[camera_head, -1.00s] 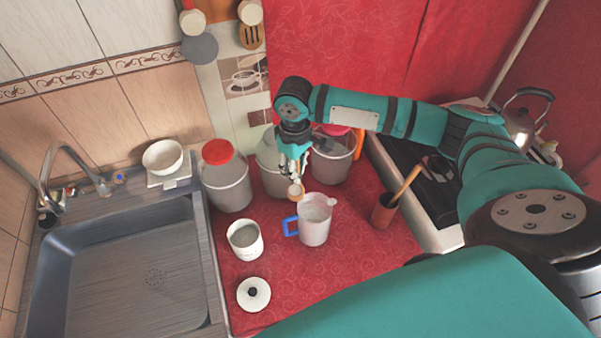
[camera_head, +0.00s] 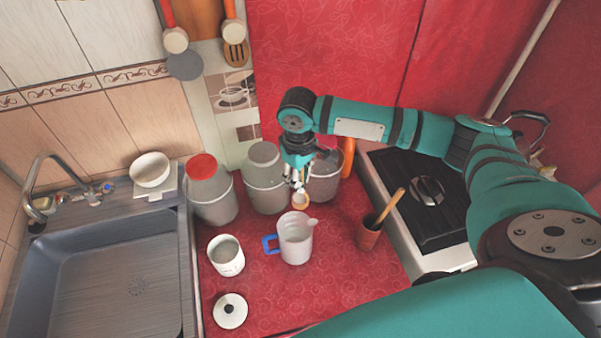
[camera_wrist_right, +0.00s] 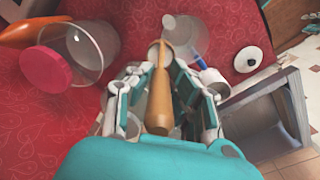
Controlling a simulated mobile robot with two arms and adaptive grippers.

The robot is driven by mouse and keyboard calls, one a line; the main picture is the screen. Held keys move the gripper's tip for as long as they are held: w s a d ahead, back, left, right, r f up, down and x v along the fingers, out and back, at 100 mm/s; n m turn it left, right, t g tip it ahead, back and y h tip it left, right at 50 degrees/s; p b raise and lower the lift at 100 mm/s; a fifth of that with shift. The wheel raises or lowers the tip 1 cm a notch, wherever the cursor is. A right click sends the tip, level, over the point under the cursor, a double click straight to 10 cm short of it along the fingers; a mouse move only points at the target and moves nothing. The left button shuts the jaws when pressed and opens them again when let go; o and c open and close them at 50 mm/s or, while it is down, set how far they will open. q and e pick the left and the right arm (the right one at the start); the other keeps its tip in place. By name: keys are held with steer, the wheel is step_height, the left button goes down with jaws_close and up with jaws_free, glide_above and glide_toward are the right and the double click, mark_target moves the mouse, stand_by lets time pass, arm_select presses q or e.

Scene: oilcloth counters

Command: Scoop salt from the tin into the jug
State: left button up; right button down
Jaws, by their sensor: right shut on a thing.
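My right gripper (camera_head: 296,180) is shut on a wooden scoop (camera_head: 301,199). Its handle points back between the fingers in the right wrist view (camera_wrist_right: 159,104). The scoop is just behind the jug's rim in the head view; whether it holds salt cannot be told. The pale jug (camera_head: 296,245), with a blue handle on its left, stands upright on the red oilcloth. The white tin (camera_head: 227,262) stands open to its left, its inside greyish. Its white lid (camera_head: 230,312), with a black knob, lies in front of the tin. My left gripper is out of view.
Large canisters, one with a red lid (camera_head: 211,196), stand along the wall behind the jug. A brown pot (camera_head: 368,236) with a wooden utensil stands to the right, near the stove (camera_head: 440,205). The sink (camera_head: 110,275) is at left. Red oilcloth (camera_head: 300,292) is clear before the jug.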

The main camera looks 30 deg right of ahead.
steer(key=shift+t+h, duration=0.6)
steer(key=shift+s+a+f, duration=0.65)
steer(key=shift+a+f, duration=0.1)
steer(key=shift+f, duration=0.25)
steer(key=shift+s+a+f, duration=0.65)
steer(key=shift+a+f, duration=0.05)
steer(key=shift+f, duration=0.25)
steer(key=shift+s+a+f+t+h, duration=0.1)
steer(key=shift+s+a+t+h, duration=0.85)
steer(key=shift+t+h, duration=0.25)
steer(key=shift+s+a+f+t+h, duration=0.25)
steer(key=shift+s+a+t+h, duration=0.2)
steer(key=shift+t+h, duration=0.2)
steer(key=shift+s+a+f+t+h, duration=0.3)
steer(key=shift+a+t+h, duration=0.15)
steer(key=shift+t+h, duration=0.15)
